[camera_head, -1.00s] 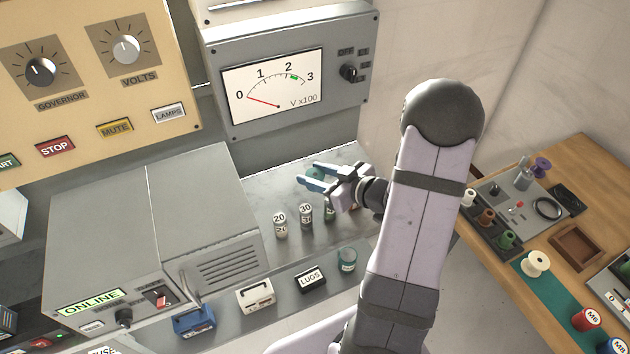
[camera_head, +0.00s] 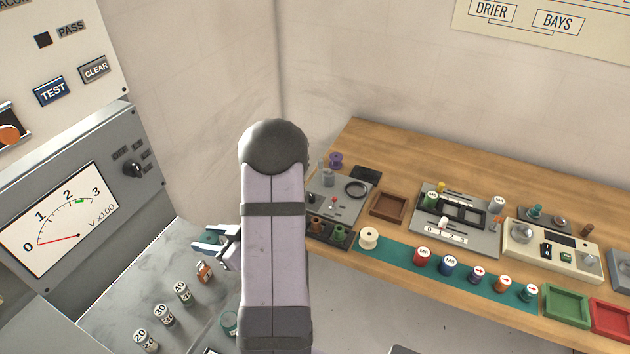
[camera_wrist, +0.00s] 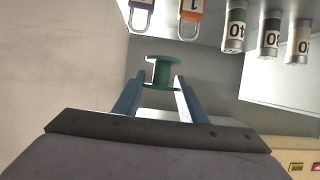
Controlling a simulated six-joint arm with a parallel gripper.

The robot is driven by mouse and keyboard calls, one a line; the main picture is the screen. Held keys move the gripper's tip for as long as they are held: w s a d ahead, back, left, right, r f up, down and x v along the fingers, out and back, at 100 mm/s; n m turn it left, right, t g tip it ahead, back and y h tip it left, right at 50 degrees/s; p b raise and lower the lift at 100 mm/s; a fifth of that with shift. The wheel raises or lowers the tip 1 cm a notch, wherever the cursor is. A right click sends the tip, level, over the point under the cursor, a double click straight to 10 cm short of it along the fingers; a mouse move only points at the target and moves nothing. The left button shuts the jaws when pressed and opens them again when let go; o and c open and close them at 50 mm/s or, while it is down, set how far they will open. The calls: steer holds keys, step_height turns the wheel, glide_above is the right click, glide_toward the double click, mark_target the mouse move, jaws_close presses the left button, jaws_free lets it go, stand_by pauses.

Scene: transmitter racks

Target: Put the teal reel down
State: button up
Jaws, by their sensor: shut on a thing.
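The teal reel (camera_wrist: 158,72) is upright between the two blue fingers of my gripper (camera_wrist: 157,85) in the wrist view, and the fingers are shut on it. In the head view the teal reel (camera_head: 211,237) is small and partly covered by the fingers. My gripper (camera_head: 206,244) is at the left of my arm, above the right end of the grey shelf (camera_head: 190,262). The reel is held off the surface as far as I can tell.
Labelled cylinders (camera_head: 163,315) and an orange padlock (camera_head: 204,271) stand on the shelf near my gripper. A wooden bench (camera_head: 400,155) at right holds a cream spool (camera_head: 368,238), a teal mat (camera_head: 390,264) with several capped items, a brown tray (camera_head: 389,207) and a green tray (camera_head: 565,305).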

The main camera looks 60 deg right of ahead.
steer(key=s+d+r+m+g+h+p, duration=0.15)
steer(key=s+d+m+h+p, duration=0.25)
steer(key=s+d, duration=0.9)
steer(key=s+d+r+m+g+h+p, duration=0.1)
steer(key=s+d+r+m+h+p, duration=0.2)
steer(key=s+d, duration=1.05)
step_height(320, 180, up, 2)
steer(key=m+g+h, duration=0.1)
steer(key=m+h, duration=0.1)
steer(key=h, duration=0.1)
glide_above(356, 191)
steer(key=shift+r+p, duration=0.15)
steer(key=shift+p, duration=0.3)
steer(key=shift+f+p, duration=1.75)
steer(key=shift+f, duration=3.25)
steer(key=shift+f, duration=0.2)
steer(key=o, duration=1.1)
steer(key=shift+o, duration=0.2)
steer(key=shift+r, duration=0.1)
